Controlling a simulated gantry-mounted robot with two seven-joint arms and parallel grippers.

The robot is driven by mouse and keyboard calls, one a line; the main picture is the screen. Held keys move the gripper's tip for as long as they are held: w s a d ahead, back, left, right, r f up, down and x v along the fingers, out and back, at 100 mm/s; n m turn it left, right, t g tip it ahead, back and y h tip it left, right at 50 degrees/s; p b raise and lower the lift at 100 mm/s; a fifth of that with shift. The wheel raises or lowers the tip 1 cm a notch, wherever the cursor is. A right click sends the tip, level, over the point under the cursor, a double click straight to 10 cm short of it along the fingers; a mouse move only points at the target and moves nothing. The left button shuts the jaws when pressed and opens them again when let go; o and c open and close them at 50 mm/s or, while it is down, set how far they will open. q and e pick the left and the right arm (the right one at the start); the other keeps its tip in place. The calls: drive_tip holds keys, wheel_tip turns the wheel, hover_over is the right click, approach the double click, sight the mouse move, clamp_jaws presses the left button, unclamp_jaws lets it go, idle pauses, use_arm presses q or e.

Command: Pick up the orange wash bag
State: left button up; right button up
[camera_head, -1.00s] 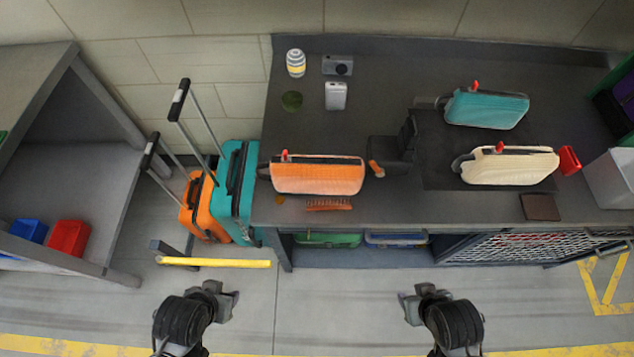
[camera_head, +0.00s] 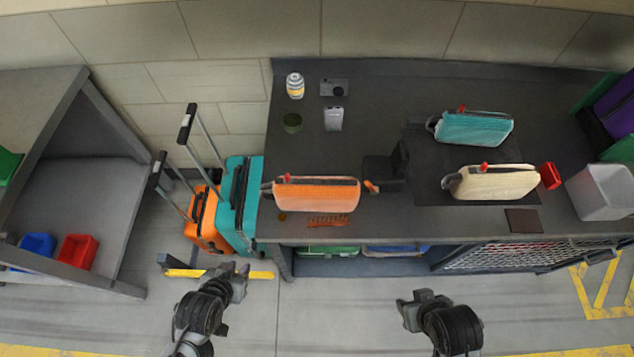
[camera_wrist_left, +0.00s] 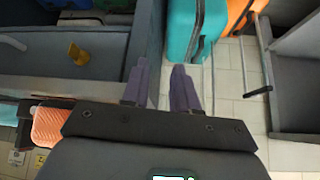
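The orange wash bag (camera_head: 315,196) lies on the dark tabletop near its front left edge, with a dark zip strip along its back and a red tab. A ribbed orange shape at the lower left of the left wrist view (camera_wrist_left: 52,125) looks like part of it. My left gripper (camera_head: 238,278) is in front of the table, below and left of the bag, apart from it. The left wrist view shows its two fingers (camera_wrist_left: 160,88) spread with nothing between them. My right gripper (camera_head: 416,300) is in front of the table, to the bag's lower right; its finger opening is unclear.
Teal (camera_head: 239,190) and orange (camera_head: 202,218) suitcases stand left of the table. An orange comb (camera_head: 328,220) lies in front of the bag, a dark stand (camera_head: 385,168) to its right. Teal (camera_head: 473,128) and cream (camera_head: 495,183) bags lie farther right. The floor before the table is mostly clear.

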sight(261, 194)
use_arm(q)
drive_tip(key=w+d+r+t+p, duration=0.1)
drive_tip(key=w+r+t+p, duration=0.1)
drive_tip(key=w+r+p, duration=0.1)
drive_tip(key=w+d+r+t+h+p, duration=0.1)
drive_tip(key=w+r+p, duration=0.1)
drive_tip(key=w+r, duration=0.1)
drive_tip(key=w+d+r+t+p, duration=0.2)
drive_tip(key=w+r+p, duration=0.1)
drive_tip(key=w+r, duration=0.1)
drive_tip(key=shift+w+t+h+p, duration=0.1)
drive_tip(key=shift+t+h+p, duration=0.2)
drive_tip(key=shift+h+p, duration=0.1)
drive_tip(key=x, duration=0.5)
drive_tip(key=shift+w+r+b, duration=0.15)
drive_tip(key=shift+r+b, duration=0.05)
drive_tip(key=shift+b, duration=0.15)
drive_tip(key=shift+b+x, duration=0.4)
drive_tip(key=shift+x, duration=2.5)
drive_tip(key=shift+a, duration=0.1)
use_arm(e)
wheel_tip(261, 194, up, 10)
drive_tip(key=shift+f, duration=0.15)
use_arm(q)
clamp_jaws()
use_arm(e)
drive_tip(key=shift+d, duration=0.15)
